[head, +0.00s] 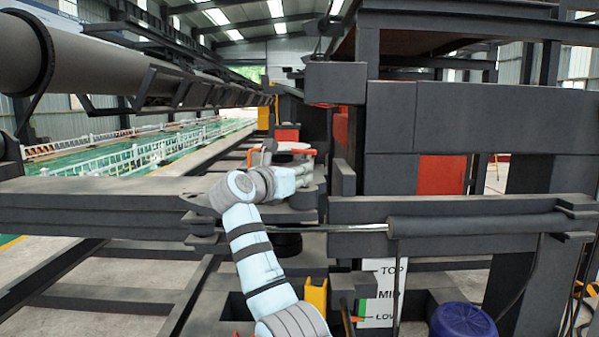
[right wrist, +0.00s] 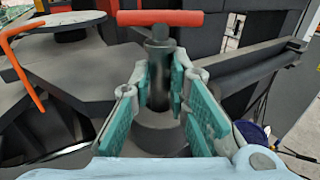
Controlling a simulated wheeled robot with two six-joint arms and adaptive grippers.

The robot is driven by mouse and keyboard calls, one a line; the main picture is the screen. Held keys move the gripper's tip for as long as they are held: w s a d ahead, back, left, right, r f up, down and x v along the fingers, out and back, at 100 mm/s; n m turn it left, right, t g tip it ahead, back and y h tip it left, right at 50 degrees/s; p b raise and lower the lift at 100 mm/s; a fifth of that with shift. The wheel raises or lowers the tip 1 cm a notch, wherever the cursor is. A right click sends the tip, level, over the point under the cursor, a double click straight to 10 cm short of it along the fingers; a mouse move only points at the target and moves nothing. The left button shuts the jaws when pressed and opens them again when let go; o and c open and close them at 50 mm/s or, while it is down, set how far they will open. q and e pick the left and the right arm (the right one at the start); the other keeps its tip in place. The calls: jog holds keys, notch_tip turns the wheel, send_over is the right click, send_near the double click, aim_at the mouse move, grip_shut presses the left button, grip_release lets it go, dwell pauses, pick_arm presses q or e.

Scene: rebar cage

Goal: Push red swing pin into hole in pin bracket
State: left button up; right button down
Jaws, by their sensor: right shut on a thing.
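The red swing pin shows in the right wrist view as a red crossbar (right wrist: 158,18) on top of a dark upright post. My right gripper (right wrist: 166,92) has its teal-padded fingers on either side of that post, below the crossbar, and is shut on it. A wide dark round collar (right wrist: 162,138) surrounds the post's foot; whether this is the pin bracket, and how deep the pin sits, I cannot tell. In the head view my right gripper (head: 300,172) is at the dark bracket area, below the red crossbar (head: 300,152). My left gripper is out of view.
An orange bent rod (right wrist: 22,62) stands left of the pin, beside a grey round plate (right wrist: 65,20). Dark steel beams (head: 90,205) and a horizontal cylinder (head: 475,227) lie either side of my arm. A blue drum (head: 462,320) stands low right.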

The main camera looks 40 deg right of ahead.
jog(key=shift+f+b, duration=0.4)
jog(key=shift+f, duration=0.4)
jog(key=c, duration=1.5)
grip_release()
jog(key=shift+a+f, duration=0.1)
jog(key=shift+o, duration=0.2)
jog(key=shift+w, duration=0.1)
jog(key=shift+f, duration=0.1)
jog(key=v, duration=1.1)
jog(key=shift+s+a, duration=0.3)
jog(key=shift+a, duration=0.05)
jog(key=shift+a, duration=0.1)
